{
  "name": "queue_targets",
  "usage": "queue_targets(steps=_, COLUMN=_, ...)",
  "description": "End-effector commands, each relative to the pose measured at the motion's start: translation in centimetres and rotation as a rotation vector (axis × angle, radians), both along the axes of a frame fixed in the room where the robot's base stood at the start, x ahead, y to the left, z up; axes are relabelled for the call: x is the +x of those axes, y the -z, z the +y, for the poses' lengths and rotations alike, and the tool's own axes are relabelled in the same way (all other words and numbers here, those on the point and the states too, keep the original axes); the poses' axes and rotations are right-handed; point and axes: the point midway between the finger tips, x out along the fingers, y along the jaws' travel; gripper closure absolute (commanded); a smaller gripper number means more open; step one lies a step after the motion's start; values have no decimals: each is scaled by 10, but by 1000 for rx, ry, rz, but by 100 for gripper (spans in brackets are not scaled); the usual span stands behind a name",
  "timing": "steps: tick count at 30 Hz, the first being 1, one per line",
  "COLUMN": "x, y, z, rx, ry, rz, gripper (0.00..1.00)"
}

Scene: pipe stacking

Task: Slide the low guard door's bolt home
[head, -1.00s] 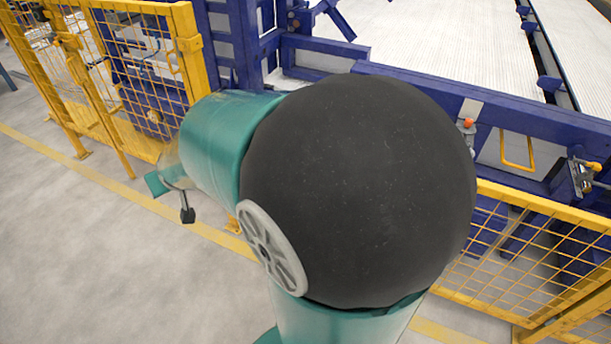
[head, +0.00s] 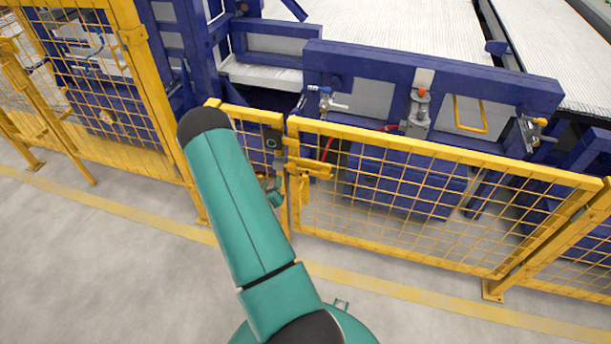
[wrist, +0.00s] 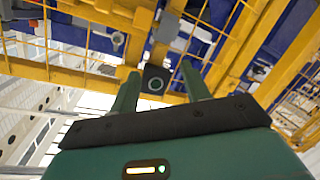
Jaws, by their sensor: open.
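The low guard door (head: 400,148) is a yellow frame with wire mesh. Its left edge stands close beside a short fixed yellow panel (head: 240,113), with a narrow gap between. The yellow bolt (head: 308,168) lies crosswise near the door's upper left corner; how far it reaches across the gap is unclear. My gripper is mostly hidden behind my teal arm in the head view, just left of the bolt. In the wrist view my gripper (wrist: 158,84) is open, with two teal fingers apart. A dark plate with a pale ring (wrist: 155,80) shows between the fingertips; contact cannot be told.
A tall yellow mesh fence (head: 95,85) stands at the left. Behind the door is a blue machine frame (head: 375,75) with valves and a red-topped fitting (head: 420,108). The grey floor (head: 100,260) in front is clear, with a yellow line.

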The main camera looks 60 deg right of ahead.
Motion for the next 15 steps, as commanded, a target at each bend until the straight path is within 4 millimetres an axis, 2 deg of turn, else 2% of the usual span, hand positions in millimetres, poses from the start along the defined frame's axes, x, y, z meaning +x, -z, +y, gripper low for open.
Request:
queue_targets(steps=1, x=-23, y=18, z=-3, rx=-38, ry=26, rz=35, gripper=53)
queue_targets(steps=3, x=-48, y=33, z=-5, rx=-101, ry=52, rz=73, gripper=53)
queue_targets(steps=6, x=-74, y=46, z=-4, rx=-167, ry=77, rz=115, gripper=53)
queue_targets(steps=10, x=-91, y=53, z=-2, rx=-213, ry=91, rz=143, gripper=53)
queue_targets(steps=15, x=-91, y=54, z=-13, rx=-223, ry=94, rz=145, gripper=53)
